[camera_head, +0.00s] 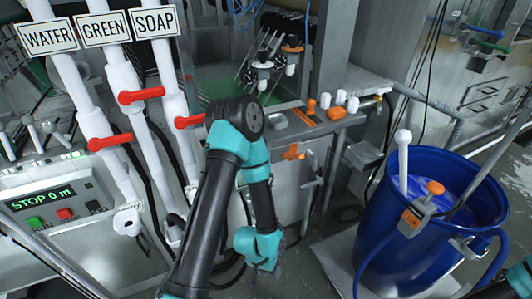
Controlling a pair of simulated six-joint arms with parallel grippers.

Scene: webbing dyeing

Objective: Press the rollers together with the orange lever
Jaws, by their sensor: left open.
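I cannot tell which one works the rollers. Dark rollers (262,62) with pale metal ends sit behind the ledge, partly hidden. My left gripper (264,264) hangs low in front of the machine, open and empty, below and apart from the orange parts. My left arm hides part of the panel. My right gripper is out of view.
White pipes labelled WATER, GREEN and SOAP (156,22) with red valve handles (140,95) stand at left. A control box (70,205) reads "STOP 0 m". A blue barrel (415,255) of blue liquid, with a white rod, stands at right.

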